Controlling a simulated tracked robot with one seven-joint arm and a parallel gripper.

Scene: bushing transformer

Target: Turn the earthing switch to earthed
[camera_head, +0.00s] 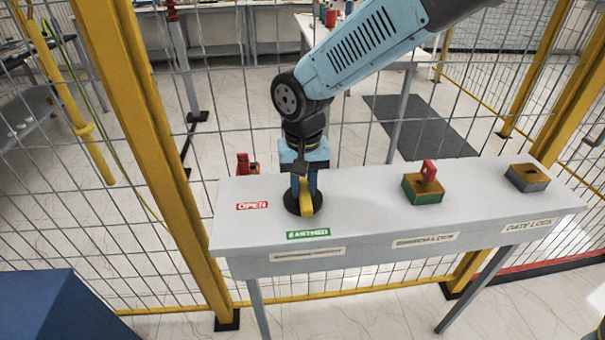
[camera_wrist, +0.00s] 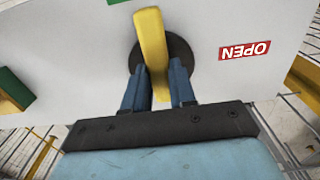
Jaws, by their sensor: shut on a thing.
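The earthing switch is a yellow handle (camera_head: 307,204) on a dark round base at the left part of a grey panel table. Its free end points to the front, towards the green EARTHED label (camera_head: 308,234). The red OPEN label (camera_head: 252,205) lies to its left. My gripper (camera_head: 303,186) reaches down from above and is shut on the handle. In the wrist view the yellow handle (camera_wrist: 151,42) stands between the two blue fingers of my gripper (camera_wrist: 158,88), its free end towards the green label at the top edge. The fingers hide part of the handle and base.
On the grey table (camera_head: 365,205), a green and yellow block with a red key (camera_head: 424,187) stands to the right. A red item (camera_head: 246,165) shows behind the left end. Mesh fence and yellow posts (camera_head: 150,150) stand close behind.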

